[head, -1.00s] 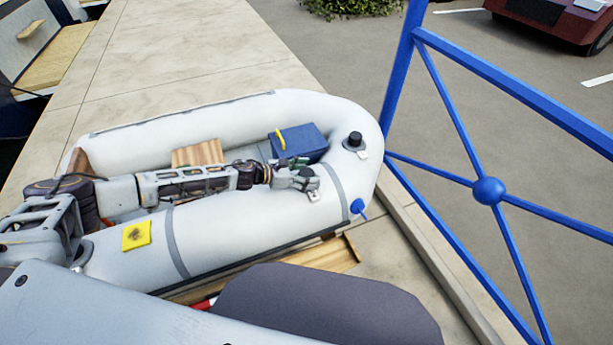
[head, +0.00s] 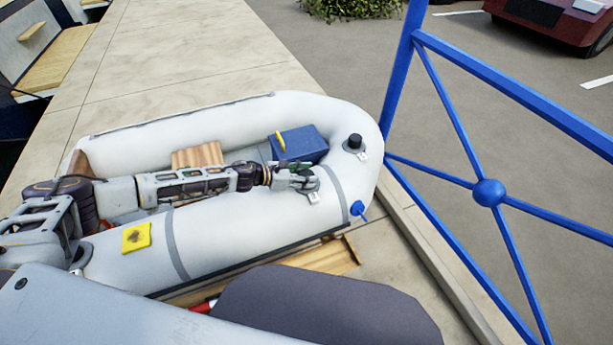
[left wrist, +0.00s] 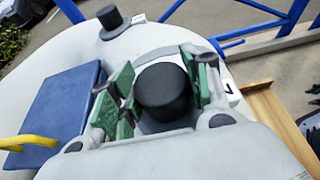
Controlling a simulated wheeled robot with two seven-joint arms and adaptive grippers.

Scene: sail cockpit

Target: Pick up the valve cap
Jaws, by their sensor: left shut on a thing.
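A black round valve cap (left wrist: 163,91) sits between the green-padded fingers of my left gripper (left wrist: 160,88) in the left wrist view. The gripper is shut on it, with a pad on each side. My right gripper is not in view.
A blue box (head: 299,143) with a yellow handle lies in the boat beside my gripper. A yellow patch (head: 136,236) is on the near tube. A blue plug (head: 357,208) sticks out near the bow. A blue metal railing (head: 450,110) stands to the right.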

